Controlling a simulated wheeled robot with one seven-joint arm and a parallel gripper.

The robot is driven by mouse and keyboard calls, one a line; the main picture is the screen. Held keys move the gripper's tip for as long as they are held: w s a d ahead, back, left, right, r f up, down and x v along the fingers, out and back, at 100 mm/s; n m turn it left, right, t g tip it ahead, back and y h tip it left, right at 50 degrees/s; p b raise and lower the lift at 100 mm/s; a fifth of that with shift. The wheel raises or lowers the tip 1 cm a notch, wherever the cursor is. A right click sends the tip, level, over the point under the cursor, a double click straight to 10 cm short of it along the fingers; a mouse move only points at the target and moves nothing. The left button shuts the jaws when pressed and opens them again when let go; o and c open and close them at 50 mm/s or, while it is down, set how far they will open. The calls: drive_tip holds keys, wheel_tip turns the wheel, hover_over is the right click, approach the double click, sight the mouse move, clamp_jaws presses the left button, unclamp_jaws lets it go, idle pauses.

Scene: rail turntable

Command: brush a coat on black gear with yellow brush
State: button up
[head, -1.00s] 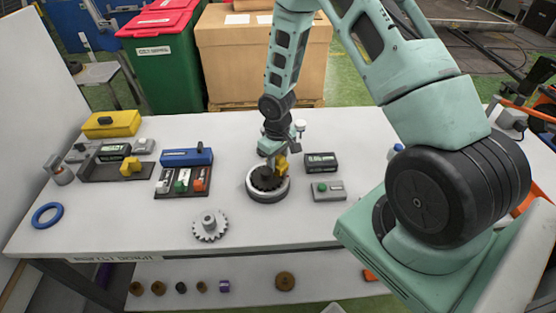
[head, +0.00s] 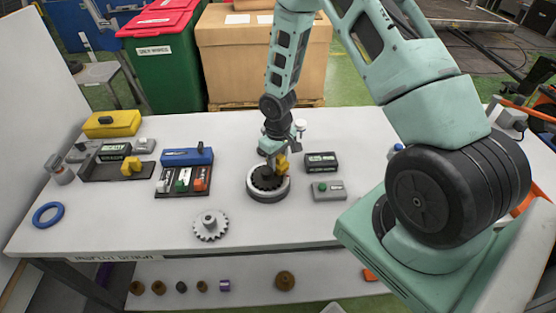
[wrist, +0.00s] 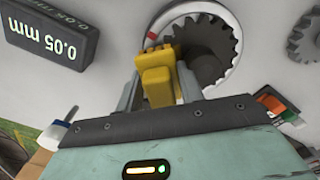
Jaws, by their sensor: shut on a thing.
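The black gear (head: 267,179) lies on a round turntable (head: 268,196) with a pale rim, near the middle of the bench. In the wrist view the black gear (wrist: 207,48) shows its teeth on the right, and part of it is hidden behind the yellow brush. My gripper (head: 274,156) is shut on the yellow brush (head: 282,164), which also shows between the fingers in the wrist view (wrist: 157,78). The brush is at the gear's edge, over the turntable; its tip is hidden, so I cannot tell whether it touches the gear. A red mark (wrist: 152,36) shows on the turntable's rim.
A dark display block (head: 321,162) and a grey box with a green button (head: 328,190) stand close right of the turntable. A grey gear (head: 210,225) lies front left. A tray of coloured pieces (head: 183,181) and a blue box (head: 187,157) stand left.

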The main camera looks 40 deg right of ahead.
drive_tip(key=shift+s+a, duration=0.1)
drive_tip(key=shift+a, duration=0.3)
drive_tip(key=shift+d, duration=0.4)
idle(0.4)
drive_tip(key=shift+d+r+p, duration=0.1)
drive_tip(key=shift+r+p, duration=0.15)
drive_tip(key=shift+p, duration=0.05)
drive_tip(key=shift+r+p, duration=2.5)
drive_tip(key=shift+r, duration=0.85)
drive_tip(key=shift+f, duration=0.1)
